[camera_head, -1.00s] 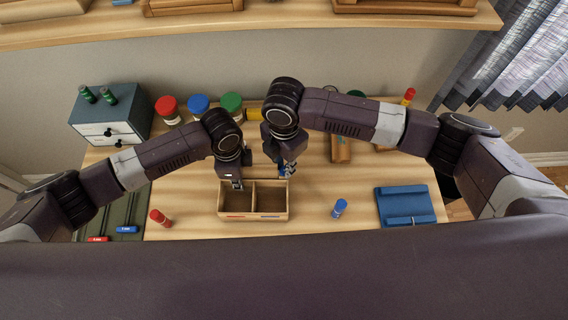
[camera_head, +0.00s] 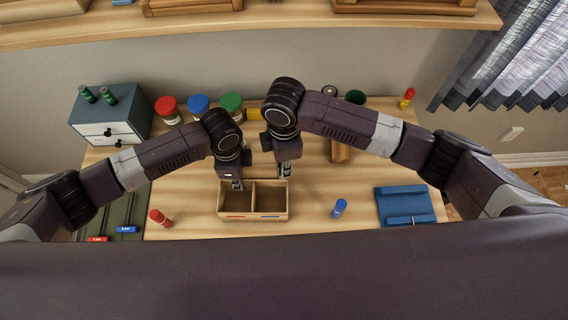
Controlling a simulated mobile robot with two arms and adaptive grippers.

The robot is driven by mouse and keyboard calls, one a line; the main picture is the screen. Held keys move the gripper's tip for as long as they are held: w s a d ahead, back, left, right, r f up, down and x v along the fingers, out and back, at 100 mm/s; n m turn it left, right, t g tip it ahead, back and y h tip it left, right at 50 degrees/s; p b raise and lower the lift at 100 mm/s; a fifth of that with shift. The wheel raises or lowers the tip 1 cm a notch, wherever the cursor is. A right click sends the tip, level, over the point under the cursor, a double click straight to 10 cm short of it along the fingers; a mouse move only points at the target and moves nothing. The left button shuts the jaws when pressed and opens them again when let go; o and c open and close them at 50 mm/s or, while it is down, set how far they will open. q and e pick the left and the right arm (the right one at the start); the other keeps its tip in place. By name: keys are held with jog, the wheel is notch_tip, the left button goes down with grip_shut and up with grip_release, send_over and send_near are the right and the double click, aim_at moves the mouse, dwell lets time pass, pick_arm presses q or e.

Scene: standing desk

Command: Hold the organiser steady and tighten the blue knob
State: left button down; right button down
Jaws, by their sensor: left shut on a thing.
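The organiser (camera_head: 254,215) is an open wooden box with two compartments, near the front middle of the desk. Small red and blue marks show on its front wall. My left gripper (camera_head: 237,184) points down at the box's back wall, left of the divider, and is shut on the organiser. My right gripper (camera_head: 284,171) points down at the box's back right corner. Its fingertips are too small and partly hidden to tell whether they are open.
A blue tray (camera_head: 405,207) lies at the right. Lidded jars (camera_head: 198,107) and a small drawer unit (camera_head: 112,116) stand at the back left.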

dwell(0.3)
jog(key=c, duration=1.8)
grip_release()
jog(key=shift+r, duration=0.1)
notch_tip(320, 180, up, 12)
pick_arm(q)
jog(key=c, duration=1.9)
grip_release()
jog(key=shift+c, duration=0.2)
